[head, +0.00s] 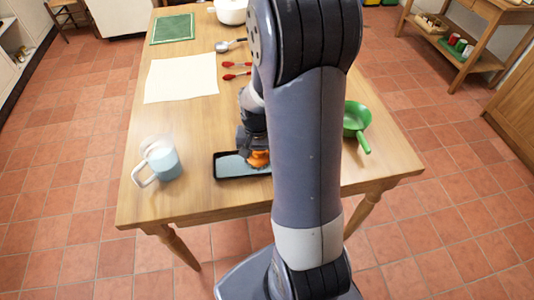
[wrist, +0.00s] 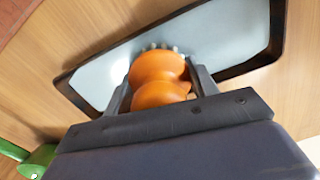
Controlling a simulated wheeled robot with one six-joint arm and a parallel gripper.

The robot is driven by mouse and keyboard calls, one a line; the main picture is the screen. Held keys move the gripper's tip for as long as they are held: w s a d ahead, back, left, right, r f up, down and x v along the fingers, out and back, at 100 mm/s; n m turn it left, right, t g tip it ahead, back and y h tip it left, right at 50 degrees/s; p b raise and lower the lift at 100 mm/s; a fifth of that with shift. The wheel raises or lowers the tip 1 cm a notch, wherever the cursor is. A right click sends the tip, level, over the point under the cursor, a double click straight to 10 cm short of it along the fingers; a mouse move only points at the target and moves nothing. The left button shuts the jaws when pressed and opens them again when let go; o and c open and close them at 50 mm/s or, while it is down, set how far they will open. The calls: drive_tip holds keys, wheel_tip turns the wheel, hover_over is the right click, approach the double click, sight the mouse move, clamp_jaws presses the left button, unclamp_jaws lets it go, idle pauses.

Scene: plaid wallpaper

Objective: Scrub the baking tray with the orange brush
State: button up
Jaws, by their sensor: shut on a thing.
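The baking tray (head: 229,166) is a shallow black-rimmed tray with a pale blue-grey inside, lying on the wooden table near its front edge. It also shows in the wrist view (wrist: 220,37). The orange brush (wrist: 158,80) is between the two fingers of my gripper (wrist: 160,85), which is shut on it. In the head view the brush (head: 258,158) is over the tray, low at its surface. Pale bristles show at its far end in the wrist view; I cannot tell for sure whether they touch. My arm hides the right part of the tray in the head view.
A green pan (head: 356,120) is to the right, beyond my arm. A white sheet (head: 181,78), red-handled utensils (head: 236,76), a metal scoop (head: 230,45), a green mat (head: 173,28) and a white pot (head: 231,11) lie farther back.

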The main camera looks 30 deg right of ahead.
sight(230, 167)
drive_tip(key=shift+w+a+r, duration=0.1)
drive_tip(key=shift+w+a, duration=0.15)
drive_tip(key=shift+a, duration=0.45)
drive_tip(key=shift+w+a+f, duration=0.1)
drive_tip(key=shift+w+a, duration=0.2)
drive_tip(key=shift+a, duration=0.35)
drive_tip(key=shift+w+a+r, duration=0.1)
drive_tip(key=shift+w+a, duration=0.15)
drive_tip(key=shift+a, duration=0.45)
drive_tip(key=shift+w+a, duration=0.25)
drive_tip(key=shift+a, duration=0.75)
drive_tip(key=shift+w+a, duration=0.25)
drive_tip(key=shift+a, duration=0.7)
wheel_tip(230, 167, up, 8)
drive_tip(key=p, duration=0.6)
drive_tip(key=shift+f, duration=0.2)
drive_tip(key=shift+p, duration=0.3)
drive_tip(key=shift+f+b, duration=1.35)
drive_tip(key=shift+f, duration=2.25)
